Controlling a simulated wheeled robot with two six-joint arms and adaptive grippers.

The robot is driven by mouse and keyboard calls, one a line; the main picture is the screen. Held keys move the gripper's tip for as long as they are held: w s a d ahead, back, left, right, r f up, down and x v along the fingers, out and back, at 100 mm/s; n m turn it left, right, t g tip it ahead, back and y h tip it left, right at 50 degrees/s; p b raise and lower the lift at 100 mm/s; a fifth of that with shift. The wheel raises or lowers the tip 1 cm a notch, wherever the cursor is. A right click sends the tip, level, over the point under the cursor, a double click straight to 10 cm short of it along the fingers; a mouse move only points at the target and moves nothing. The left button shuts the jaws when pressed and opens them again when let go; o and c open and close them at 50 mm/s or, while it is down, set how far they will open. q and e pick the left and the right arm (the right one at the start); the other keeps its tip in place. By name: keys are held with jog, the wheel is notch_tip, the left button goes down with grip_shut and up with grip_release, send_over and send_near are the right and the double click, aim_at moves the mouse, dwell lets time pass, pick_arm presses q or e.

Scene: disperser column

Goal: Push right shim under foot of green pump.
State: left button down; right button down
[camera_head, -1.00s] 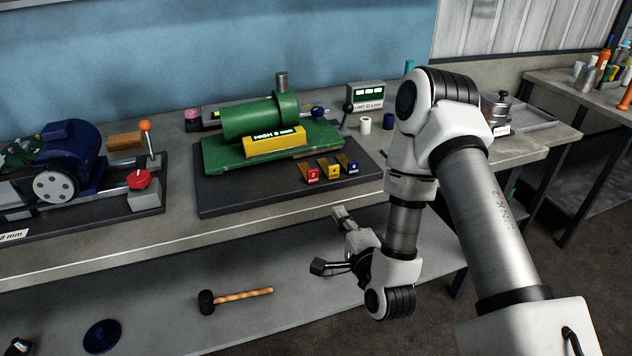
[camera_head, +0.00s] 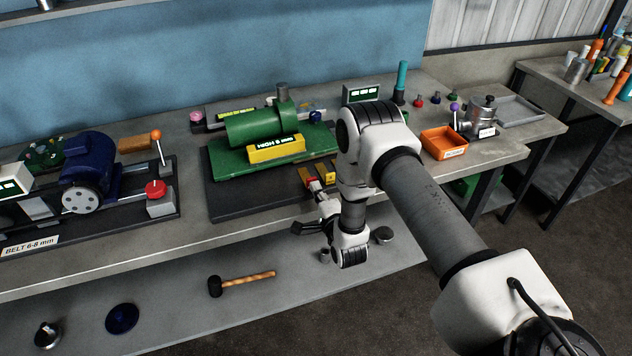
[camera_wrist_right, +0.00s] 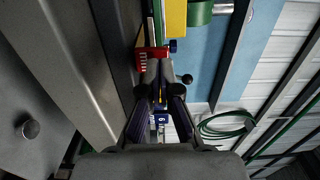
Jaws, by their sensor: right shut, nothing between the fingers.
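The green pump (camera_head: 262,125) stands on its green base on a dark plate on the bench, with a yellow display block in front. The shims lie side by side at its front right edge. The red-tagged shim shows in the right wrist view (camera_wrist_right: 146,58). The yellow-tagged shim (camera_head: 331,176) is in the middle. The blue-tagged right shim (camera_wrist_right: 161,118) is hidden behind my arm in the head view. My right gripper (camera_head: 317,187) is shut and empty at the shims' front ends. In the wrist view its fingers (camera_wrist_right: 160,82) partly cover the shims. My left gripper is out of view.
A belt machine with a blue motor (camera_head: 92,165) stands left. An orange bin (camera_head: 443,142) and a teal upright cylinder (camera_head: 402,78) are on the right of the bench. A mallet (camera_head: 242,283) lies on the lower shelf. My right arm blocks the plate's right side.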

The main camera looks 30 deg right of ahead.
aim_at(311, 178)
jog(key=shift+w, duration=0.35)
jog(key=b+x, duration=0.3)
jog(key=x, duration=0.1)
jog(key=shift+w+d+f+b, duration=0.1)
jog(key=shift+w+f+b, duration=0.05)
jog(key=shift+b, duration=0.15)
jog(key=shift+w, duration=0.1)
